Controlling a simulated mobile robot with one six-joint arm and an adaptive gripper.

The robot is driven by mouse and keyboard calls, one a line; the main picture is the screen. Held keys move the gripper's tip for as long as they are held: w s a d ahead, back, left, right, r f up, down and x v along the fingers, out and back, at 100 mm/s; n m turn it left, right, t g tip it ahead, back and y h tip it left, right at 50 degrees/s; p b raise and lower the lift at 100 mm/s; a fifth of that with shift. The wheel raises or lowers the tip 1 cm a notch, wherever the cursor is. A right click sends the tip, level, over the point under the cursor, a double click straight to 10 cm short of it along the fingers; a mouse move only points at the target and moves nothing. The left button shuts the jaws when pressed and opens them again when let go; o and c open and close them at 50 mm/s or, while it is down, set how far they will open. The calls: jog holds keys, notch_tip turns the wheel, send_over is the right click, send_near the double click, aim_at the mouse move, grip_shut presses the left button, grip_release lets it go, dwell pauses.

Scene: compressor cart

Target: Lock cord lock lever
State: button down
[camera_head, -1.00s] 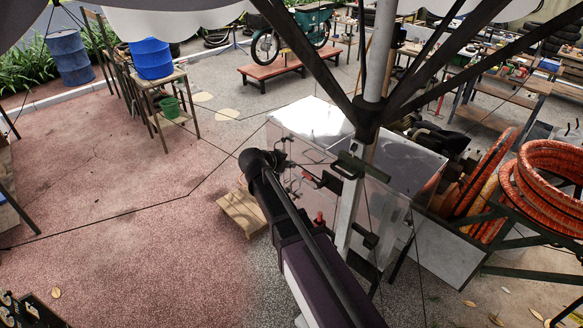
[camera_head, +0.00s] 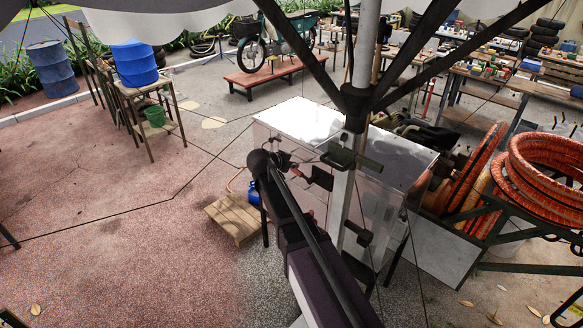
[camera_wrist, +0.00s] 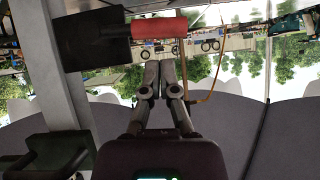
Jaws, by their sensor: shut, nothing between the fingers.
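A red grip (camera_wrist: 160,27) sticks out sideways from a black block (camera_wrist: 97,40) beside a grey upright pole (camera_wrist: 50,110) in the wrist view. This looks like the cord lock lever. In the head view the black block (camera_head: 320,178) sits by the pole (camera_head: 341,212), with the small red grip (camera_head: 307,170) on its left. My gripper (camera_wrist: 165,72) is shut and empty. Its fingertips appear just below the red grip in the wrist view, with no clear contact. In the head view my gripper (camera_head: 284,160) is small and partly merged with the parts behind it.
Dark brackets (camera_head: 350,160) and dark struts surround the pole close to my arm. A clear-sided cabinet (camera_head: 290,118) stands behind it, and coiled orange hoses (camera_head: 540,175) lie to the right. A wooden pallet (camera_head: 228,222) is on the floor. The paved floor at left is open.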

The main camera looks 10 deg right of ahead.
aim_at(296, 171)
jog(key=shift+w+f+b, duration=0.2)
jog(key=shift+f+b, duration=0.3)
jog(key=shift+f, duration=0.25)
jog(key=shift+d, duration=0.1)
jog(key=shift+w+f+b, duration=0.1)
jog(key=shift+f+b, duration=0.7)
jog(key=shift+b, duration=0.05)
jog(key=shift+r, duration=0.15)
